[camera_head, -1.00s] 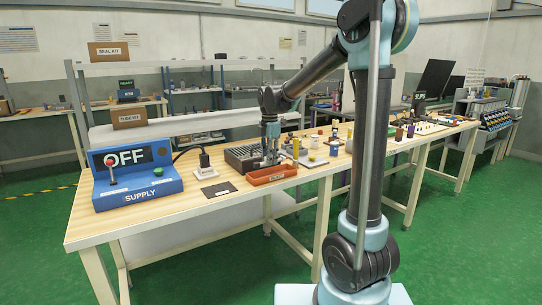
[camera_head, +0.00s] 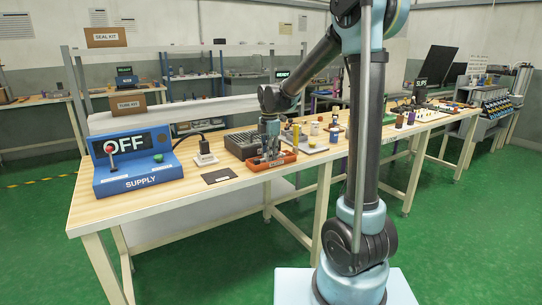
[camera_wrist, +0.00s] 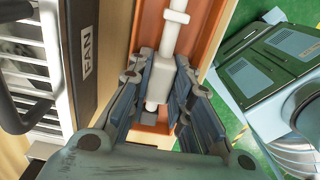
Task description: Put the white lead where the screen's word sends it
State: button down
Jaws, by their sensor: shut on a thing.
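My gripper (camera_head: 268,155) is at the orange tray (camera_head: 287,157) on the near edge of the bench. In the wrist view its fingers (camera_wrist: 161,68) are shut on the white lead (camera_wrist: 158,82), a pale block-like plug with a narrower neck running up the picture. The lead is over the orange tray (camera_wrist: 145,20); I cannot tell whether it touches the tray floor. The blue supply box (camera_head: 138,182) at the left end of the bench has a dark screen (camera_head: 125,146) reading OFF, a red-topped lever and a green button. The tray's label is partly hidden by the gripper.
A dark slotted rack (camera_head: 238,143) stands behind the tray; a black panel marked FAN (camera_wrist: 85,65) is left of the fingers. A white socket (camera_head: 205,159) with a black plug and a dark plate (camera_head: 219,176) lie between box and tray. Small pots stand to the right.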

jog(key=shift+f, duration=0.5)
jog(key=c, duration=1.4)
grip_release()
jog(key=shift+o, duration=0.2)
